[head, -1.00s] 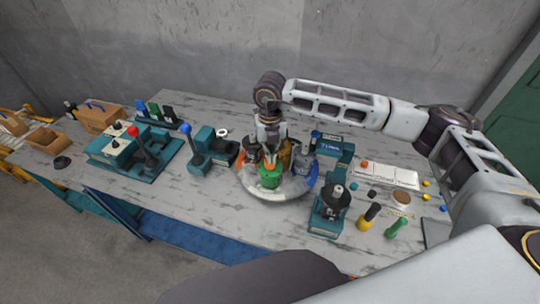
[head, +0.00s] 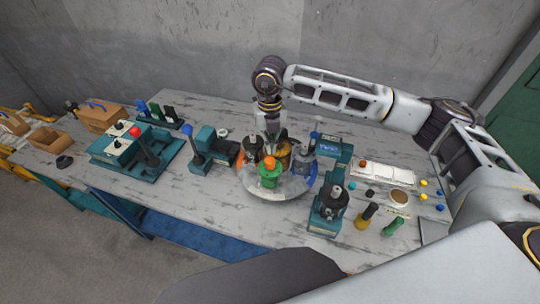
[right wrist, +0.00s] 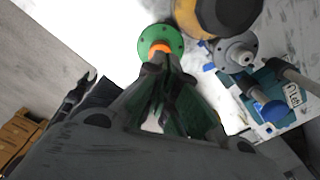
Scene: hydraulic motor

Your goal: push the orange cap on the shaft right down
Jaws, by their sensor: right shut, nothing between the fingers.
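The orange cap (head: 270,168) sits on top of the green motor part (head: 267,180), at the front of the round turntable. In the right wrist view the orange cap (right wrist: 159,48) shows at the centre of the green round flange (right wrist: 147,40), partly hidden by my fingers. My right gripper (head: 271,145) is shut and empty, pointing down just above and behind the cap. In the right wrist view its fingertips (right wrist: 166,62) overlap the cap's edge; I cannot tell if they touch it. The shaft is hidden. My left gripper is not in view.
The round turntable (head: 275,197) also bears a yellow, a grey-blue and a dark part close around the green one. A teal press (head: 327,212) stands to the right, a blue-knobbed lever (head: 187,130) to the left. The table's front left is bare.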

